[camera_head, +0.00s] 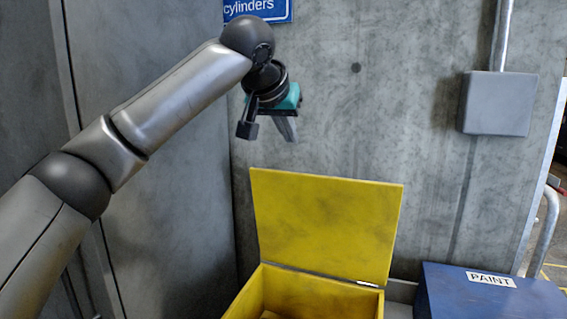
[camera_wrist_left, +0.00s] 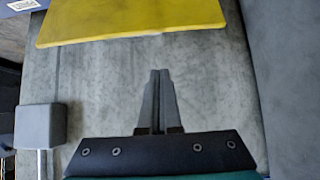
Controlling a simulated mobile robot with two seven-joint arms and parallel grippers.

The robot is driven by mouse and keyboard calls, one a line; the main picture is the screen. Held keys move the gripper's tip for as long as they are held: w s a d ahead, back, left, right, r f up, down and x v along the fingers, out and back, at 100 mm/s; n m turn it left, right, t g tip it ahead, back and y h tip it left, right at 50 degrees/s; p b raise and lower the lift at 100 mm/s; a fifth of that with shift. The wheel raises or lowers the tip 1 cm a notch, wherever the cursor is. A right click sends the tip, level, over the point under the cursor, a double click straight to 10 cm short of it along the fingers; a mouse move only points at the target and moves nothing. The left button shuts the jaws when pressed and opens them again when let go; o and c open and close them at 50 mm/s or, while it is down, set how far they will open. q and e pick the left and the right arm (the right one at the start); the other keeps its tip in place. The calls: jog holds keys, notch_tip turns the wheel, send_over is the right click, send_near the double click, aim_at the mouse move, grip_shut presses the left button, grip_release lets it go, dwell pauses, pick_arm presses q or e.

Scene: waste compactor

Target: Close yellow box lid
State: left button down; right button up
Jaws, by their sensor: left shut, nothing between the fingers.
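The yellow box (camera_head: 310,296) stands at the bottom middle of the head view, its opening showing. Its yellow lid (camera_head: 325,225) stands raised, nearly upright, at the back of the box in front of the concrete wall. My left gripper (camera_head: 291,138) is above the lid's top edge and apart from it, near the wall. In the left wrist view the left gripper (camera_wrist_left: 158,80) is shut with nothing between its fingers, and the lid (camera_wrist_left: 130,18) shows beyond the fingertips at the top. My right gripper is in neither view.
A blue box marked PAINT (camera_head: 490,298) stands right of the yellow box. A grey wall box (camera_head: 497,103) with a pipe is on the concrete wall (camera_head: 400,120). A blue "cylinders" sign (camera_head: 258,8) is at the top. Grey panels stand at the left.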

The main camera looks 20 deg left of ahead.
aim_at(295, 173)
pick_arm(q)
jog(key=p+x, duration=0.1)
jog(key=x, duration=0.9)
jog(key=shift+w+a, duration=0.15)
jog(key=shift+w, duration=0.05)
jog(key=shift+f, duration=0.15)
jog(key=shift+s+f, duration=0.2)
jog(key=shift+s, duration=0.65)
jog(key=shift+s+f+b, duration=0.15)
jog(key=shift+s+b, duration=0.2)
jog(key=shift+s, duration=0.65)
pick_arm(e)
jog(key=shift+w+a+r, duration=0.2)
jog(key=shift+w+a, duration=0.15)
pick_arm(q)
jog(key=shift+f, duration=0.15)
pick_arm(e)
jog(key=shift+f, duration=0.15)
